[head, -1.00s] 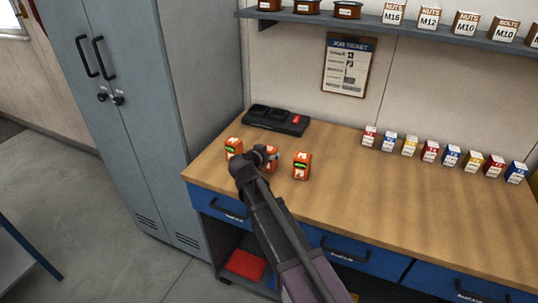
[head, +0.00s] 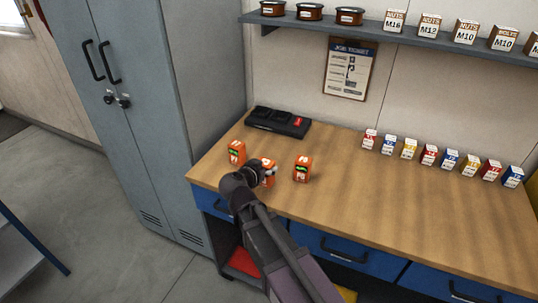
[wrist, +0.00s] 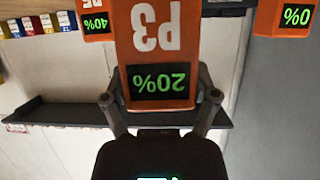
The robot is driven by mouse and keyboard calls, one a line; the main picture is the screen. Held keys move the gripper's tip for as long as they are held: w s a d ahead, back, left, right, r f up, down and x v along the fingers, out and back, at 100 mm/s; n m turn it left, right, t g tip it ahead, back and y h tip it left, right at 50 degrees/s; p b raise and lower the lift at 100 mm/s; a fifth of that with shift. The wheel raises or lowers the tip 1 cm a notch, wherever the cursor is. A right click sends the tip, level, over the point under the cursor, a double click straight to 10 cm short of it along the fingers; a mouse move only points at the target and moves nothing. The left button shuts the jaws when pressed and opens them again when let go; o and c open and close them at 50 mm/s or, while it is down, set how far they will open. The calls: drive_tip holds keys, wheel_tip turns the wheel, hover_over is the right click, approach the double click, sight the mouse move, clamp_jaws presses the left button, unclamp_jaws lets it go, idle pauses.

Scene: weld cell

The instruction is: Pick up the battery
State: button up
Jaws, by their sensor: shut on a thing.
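Three orange batteries are at the left end of the wooden bench: a left one (head: 237,152), a middle one (head: 269,180) and a right one (head: 302,169). My gripper (head: 266,171) is at the middle battery and partly hides it in the head view. In the wrist view, my gripper (wrist: 161,92) is shut on this battery (wrist: 160,35), marked P3 with a green 20% display, with one finger on each side. The wrist view also shows the 40% battery (wrist: 97,20) and the 0% battery (wrist: 290,17) beside it. I cannot tell whether P3 touches the bench.
A black charger (head: 279,122) with a red part lies behind the batteries. Several small coloured boxes (head: 428,154) line the bench's back right. A grey locker (head: 130,110) stands left. The bench middle (head: 390,205) is clear.

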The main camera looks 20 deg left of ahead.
drive_tip(key=s, duration=0.3)
drive_tip(key=s+d, duration=0.1)
drive_tip(key=s, duration=0.1)
drive_tip(key=shift+s+r, duration=0.3)
drive_tip(key=shift+w, duration=0.1)
idle(0.5)
